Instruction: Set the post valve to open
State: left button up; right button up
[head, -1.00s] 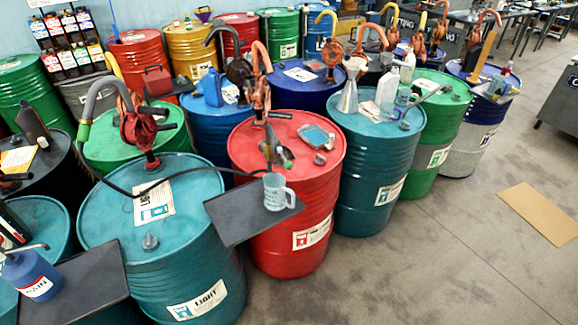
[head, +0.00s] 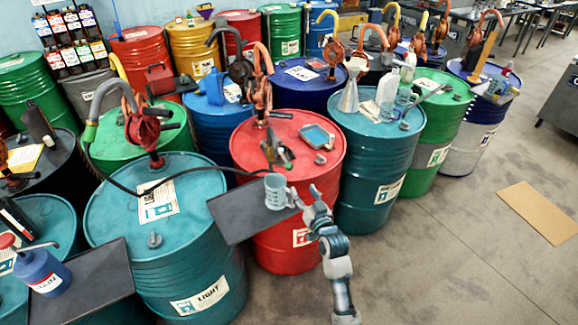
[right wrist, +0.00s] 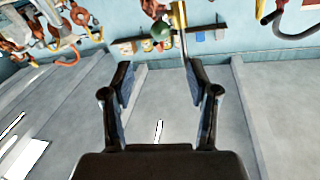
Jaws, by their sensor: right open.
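My right gripper (head: 308,194) comes up from the lower right in the head view, just right of the grey measuring mug (head: 276,190). It overlaps the mug's handle side there, and I cannot tell whether it touches. In the right wrist view its two fingers (right wrist: 158,68) are apart with nothing between them. A dark hose ends in a nozzle (head: 269,153) above the mug. A small grey-green fitting (head: 286,156) sits beside it on the red drum. I cannot tell for certain which part is the post valve, nor how it is set. My left gripper is not in view.
The mug stands on a dark shelf plate (head: 240,221) before the red drum (head: 262,232). A teal drum (head: 180,256) stands left, another teal drum (head: 366,190) right. Hand pumps such as the red one (head: 146,128) rise behind.

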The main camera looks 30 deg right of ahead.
aim_at(291, 169)
jog(key=w+d, duration=0.1)
jog(key=w, duration=0.8)
jog(key=w+d, duration=0.1)
jog(key=w, duration=0.3)
jog(key=shift+w+d, duration=0.3)
jog(key=shift+d, duration=0.05)
grip_shut()
